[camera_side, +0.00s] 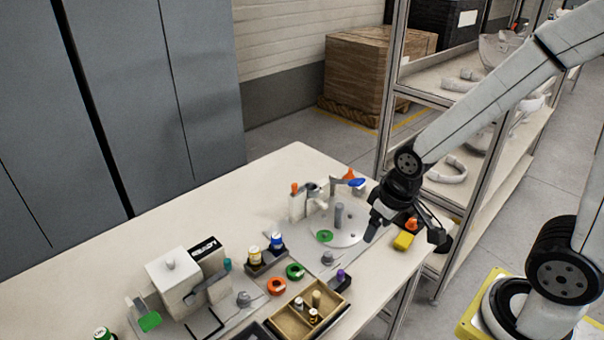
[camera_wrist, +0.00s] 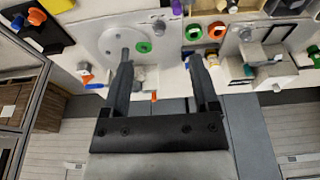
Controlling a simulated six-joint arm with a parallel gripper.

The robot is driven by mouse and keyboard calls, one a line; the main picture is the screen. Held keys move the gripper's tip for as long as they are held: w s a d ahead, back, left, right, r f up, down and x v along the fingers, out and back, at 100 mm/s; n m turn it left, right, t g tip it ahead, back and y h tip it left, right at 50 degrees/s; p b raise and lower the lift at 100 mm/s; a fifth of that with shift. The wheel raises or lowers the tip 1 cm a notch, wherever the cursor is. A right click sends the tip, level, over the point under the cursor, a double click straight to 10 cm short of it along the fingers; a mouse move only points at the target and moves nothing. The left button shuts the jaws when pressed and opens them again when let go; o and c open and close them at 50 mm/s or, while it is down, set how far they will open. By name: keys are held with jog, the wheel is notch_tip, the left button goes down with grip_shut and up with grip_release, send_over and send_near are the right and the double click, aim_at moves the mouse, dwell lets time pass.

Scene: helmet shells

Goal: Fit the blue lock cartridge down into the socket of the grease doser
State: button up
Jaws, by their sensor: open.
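The blue-topped cartridge (camera_side: 277,241) stands upright beside a cream-topped one in a dark holder (camera_side: 263,262). In the wrist view the blue cartridge (camera_wrist: 187,57) is partly hidden by a finger. A white machine (camera_side: 175,280) with a READY display stands at the left; a small white fixture (camera_side: 298,204) with an orange top stands behind the round plate. I cannot tell which is the grease doser, and no socket shows clearly. My gripper (camera_side: 374,228) is above the right end of the table, away from the cartridge. The wrist view shows its fingers (camera_wrist: 160,60) apart with nothing between them.
The round grey plate (camera_side: 351,226) carries a grey post and a green ring. An orange ring (camera_side: 277,287) and another green ring (camera_side: 295,271) lie near a divided tray (camera_side: 285,313). A yellow block (camera_side: 403,241) is near my gripper. The table's back left (camera_side: 220,215) is clear.

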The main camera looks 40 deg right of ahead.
jog(key=shift+o, duration=0.5)
jog(key=shift+w, duration=0.1)
jog(key=m+g, duration=0.2)
jog(key=m, duration=1.2)
send_over(277, 234)
jog(key=f, duration=0.9)
jog(key=shift+s+d, duration=0.15)
jog(key=shift+s, duration=0.05)
jog(key=shift+w+a+f+m+g, duration=0.2)
jog(key=shift+w+f+m+g, duration=0.1)
jog(key=shift+w+f+m, duration=0.15)
jog(key=shift+s+f, duration=0.15)
jog(key=shift+f, duration=1.75)
jog(key=shift+s+f, duration=0.1)
jog(key=shift+f, duration=1.8)
